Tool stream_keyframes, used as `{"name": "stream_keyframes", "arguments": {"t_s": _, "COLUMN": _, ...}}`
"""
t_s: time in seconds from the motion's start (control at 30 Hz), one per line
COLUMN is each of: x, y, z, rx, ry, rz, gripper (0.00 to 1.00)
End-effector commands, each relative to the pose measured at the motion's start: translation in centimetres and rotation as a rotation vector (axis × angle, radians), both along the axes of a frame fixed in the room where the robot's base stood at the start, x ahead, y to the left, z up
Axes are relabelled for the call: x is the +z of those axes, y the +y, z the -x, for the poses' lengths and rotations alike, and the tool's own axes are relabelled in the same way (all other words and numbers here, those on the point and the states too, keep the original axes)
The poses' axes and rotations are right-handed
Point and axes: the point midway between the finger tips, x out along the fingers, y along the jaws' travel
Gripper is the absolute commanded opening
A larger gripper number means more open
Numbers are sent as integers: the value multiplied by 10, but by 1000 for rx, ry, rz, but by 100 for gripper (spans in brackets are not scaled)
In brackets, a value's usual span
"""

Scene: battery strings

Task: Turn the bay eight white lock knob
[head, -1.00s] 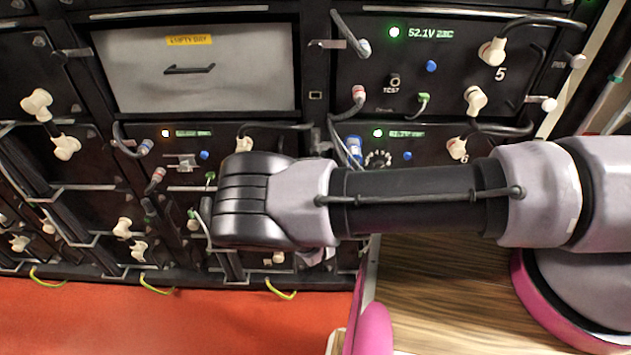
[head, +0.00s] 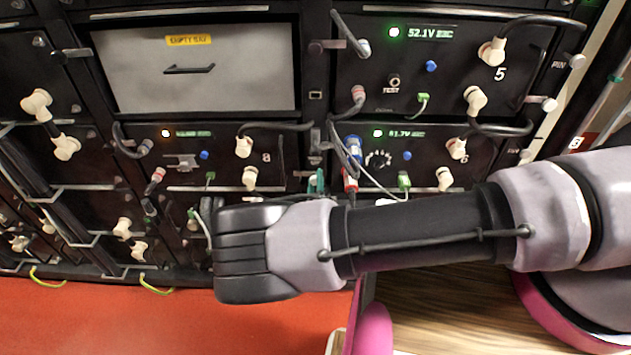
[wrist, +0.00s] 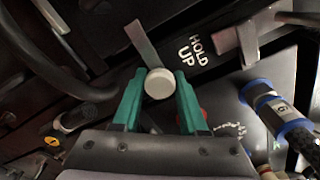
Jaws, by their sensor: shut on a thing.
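The white lock knob (wrist: 158,84) is round and pale, and a flat grey bar extends up and left from behind it in the wrist view. My gripper (wrist: 160,95) has teal fingers on both sides of the knob and is shut on it. In the head view the teal fingertips (head: 316,182) are at the right edge of the bay eight unit (head: 225,160), where the knob itself is too small and covered to make out. Bay eight has an orange light, a green display and white cable plugs.
A "HOLD UP" label (wrist: 195,50) is beside the knob. A blue-banded connector (wrist: 280,112) and a black cable (wrist: 75,80) are close by. Right of my fingers, the neighbouring unit (head: 425,155) has a blue plug (head: 353,146) and loose cables. An empty bay panel (head: 200,85) is above bay eight.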

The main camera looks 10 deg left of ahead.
Motion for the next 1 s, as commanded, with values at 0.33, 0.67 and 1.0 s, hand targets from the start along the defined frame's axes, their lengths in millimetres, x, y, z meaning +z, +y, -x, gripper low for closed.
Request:
{"name": "stream_keyframes", "arguments": {"t_s": 0.33, "x": 0, "y": 0, "z": 0, "rx": 1, "ry": -4, "rz": 23, "gripper": 0}}
{"name": "stream_keyframes", "arguments": {"t_s": 0.67, "x": 0, "y": 0, "z": 0, "rx": 1, "ry": -4, "rz": 22, "gripper": 72}}
{"name": "stream_keyframes", "arguments": {"t_s": 1.0, "x": 0, "y": 0, "z": 5, "rx": 1, "ry": -4, "rz": 21, "gripper": 72}}
